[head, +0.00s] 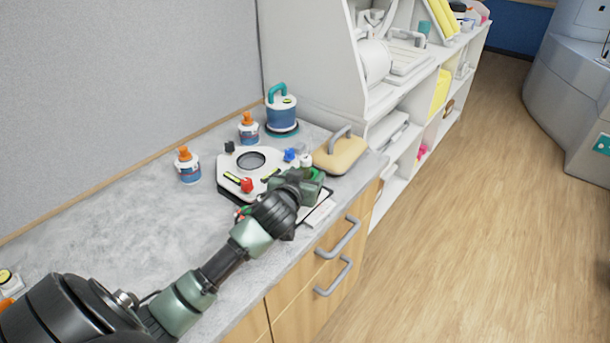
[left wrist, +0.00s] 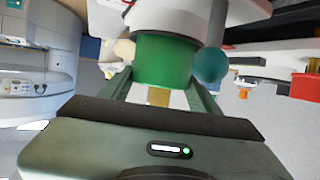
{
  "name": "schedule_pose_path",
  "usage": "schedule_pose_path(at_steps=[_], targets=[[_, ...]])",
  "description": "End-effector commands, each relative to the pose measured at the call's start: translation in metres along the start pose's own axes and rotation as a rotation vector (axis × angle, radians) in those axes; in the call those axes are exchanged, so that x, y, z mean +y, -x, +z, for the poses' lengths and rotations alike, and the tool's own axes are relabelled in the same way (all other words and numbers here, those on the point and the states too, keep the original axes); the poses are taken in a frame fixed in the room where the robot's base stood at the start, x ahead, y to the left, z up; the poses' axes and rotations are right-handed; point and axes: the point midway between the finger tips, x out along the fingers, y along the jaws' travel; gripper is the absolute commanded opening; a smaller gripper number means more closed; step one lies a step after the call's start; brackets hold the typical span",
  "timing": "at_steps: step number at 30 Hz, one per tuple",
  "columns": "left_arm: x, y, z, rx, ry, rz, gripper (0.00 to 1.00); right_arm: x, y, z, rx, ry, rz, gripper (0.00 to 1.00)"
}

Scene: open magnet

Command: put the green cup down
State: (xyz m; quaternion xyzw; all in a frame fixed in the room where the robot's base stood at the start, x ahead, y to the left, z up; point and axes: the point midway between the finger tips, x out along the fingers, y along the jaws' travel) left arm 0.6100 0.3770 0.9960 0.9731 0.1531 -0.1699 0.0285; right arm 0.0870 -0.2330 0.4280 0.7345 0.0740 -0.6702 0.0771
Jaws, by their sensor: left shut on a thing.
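My left gripper (head: 300,184) is over the right front part of the counter, largely hiding what it holds. In the left wrist view its jaws (left wrist: 160,93) are shut on the green cup (left wrist: 165,62), a round green body. Only a small bit of green (head: 316,173) shows past the gripper in the head view. A white round part (left wrist: 178,18) lies beyond the green in the wrist view. Whether the cup's base touches anything is hidden. My right gripper is in neither view.
A white device (head: 228,166) with a round dark window and red and blue knobs stands close beside the gripper. A tan handled block (head: 340,158), blue canister (head: 281,112) and two orange-capped bottles (head: 188,168) (head: 248,130) stand nearby.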

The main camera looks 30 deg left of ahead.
Motion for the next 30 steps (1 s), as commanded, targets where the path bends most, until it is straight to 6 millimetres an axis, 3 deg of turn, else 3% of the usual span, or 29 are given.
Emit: schedule_pose_path(at_steps=[11,12,14,26,30], targets=[[0.000,-0.002,0.005,0.003,0.001,0.001,0.12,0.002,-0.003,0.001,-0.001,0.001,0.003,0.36],[0.000,-0.002,0.005,0.001,0.000,0.001,0.70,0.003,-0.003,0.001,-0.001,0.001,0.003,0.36],[0.000,-0.002,0.005,0.001,0.000,0.000,0.83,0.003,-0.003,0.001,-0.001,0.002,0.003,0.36],[0.000,0.000,-0.002,0.002,-0.001,0.000,0.83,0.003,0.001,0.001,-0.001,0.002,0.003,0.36],[0.000,0.017,0.001,0.000,0.000,0.001,0.83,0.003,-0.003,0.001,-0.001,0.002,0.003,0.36]])
